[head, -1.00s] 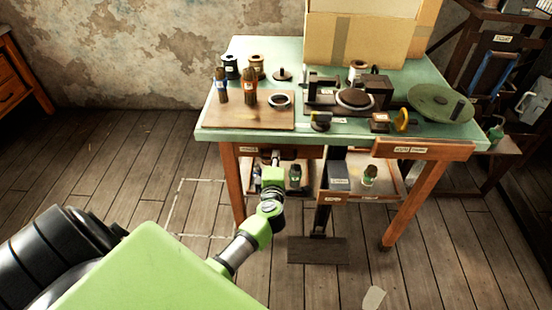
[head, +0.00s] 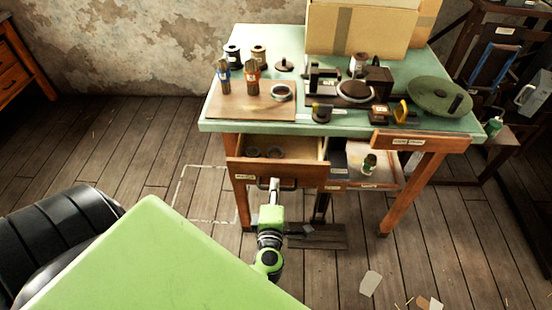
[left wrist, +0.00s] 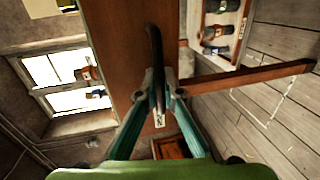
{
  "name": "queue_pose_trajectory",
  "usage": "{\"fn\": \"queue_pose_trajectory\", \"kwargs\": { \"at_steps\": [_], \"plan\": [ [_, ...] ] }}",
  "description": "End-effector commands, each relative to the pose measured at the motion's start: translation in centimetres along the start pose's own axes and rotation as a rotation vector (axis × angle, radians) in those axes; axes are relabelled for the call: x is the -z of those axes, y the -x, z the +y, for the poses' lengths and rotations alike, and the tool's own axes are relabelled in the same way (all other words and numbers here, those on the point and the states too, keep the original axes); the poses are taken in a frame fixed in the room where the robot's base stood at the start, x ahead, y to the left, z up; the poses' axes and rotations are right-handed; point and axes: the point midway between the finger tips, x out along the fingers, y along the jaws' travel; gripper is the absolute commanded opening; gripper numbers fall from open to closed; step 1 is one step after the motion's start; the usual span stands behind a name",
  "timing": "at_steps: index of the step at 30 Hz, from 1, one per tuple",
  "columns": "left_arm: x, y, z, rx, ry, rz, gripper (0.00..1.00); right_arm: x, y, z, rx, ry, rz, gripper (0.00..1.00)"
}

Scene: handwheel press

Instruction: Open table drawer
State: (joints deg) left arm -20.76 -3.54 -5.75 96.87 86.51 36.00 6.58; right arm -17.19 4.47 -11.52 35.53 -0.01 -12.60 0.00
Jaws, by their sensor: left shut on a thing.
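The table drawer (head: 305,174) under the left side of the green-topped table (head: 225,126) stands pulled out. Its wooden front has a dark bar handle, and dark round things lie inside it. My left gripper (head: 273,186) is at the handle in front of the drawer. In the left wrist view, the teal fingers of my left gripper (left wrist: 159,84) are closed on the dark handle (left wrist: 152,42), against the brown drawer front (left wrist: 121,60). My right gripper is in neither current view.
The tabletop holds a cardboard box (head: 378,30), a wooden board (head: 235,108), a small press (head: 355,90) and a green disc (head: 438,96). A lower shelf holds a small bottle (head: 369,164). Open plank floor (head: 140,150) lies left of the table.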

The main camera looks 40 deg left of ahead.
Motion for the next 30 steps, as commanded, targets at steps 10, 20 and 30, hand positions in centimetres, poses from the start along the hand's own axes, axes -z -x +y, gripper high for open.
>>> {"fn": "queue_pose_trajectory", "kwargs": {
  "at_steps": [10, 20, 30],
  "plan": [
    [0.0, 5.4, -1.2, 0.002, 0.000, 0.000, 0.00, 0.0, 0.2, 0.0, 0.000, 0.000, 0.000, 0.26],
    [0.0, 6.5, -1.4, -0.001, 0.000, -0.001, 0.00, 0.1, 0.2, 0.0, 0.000, 0.000, 0.000, 0.26],
    [-0.1, 6.5, -1.4, -0.001, 0.000, -0.001, 0.24, 0.0, 0.2, 0.1, -0.001, -0.001, 0.000, 0.26]
  ]
}}
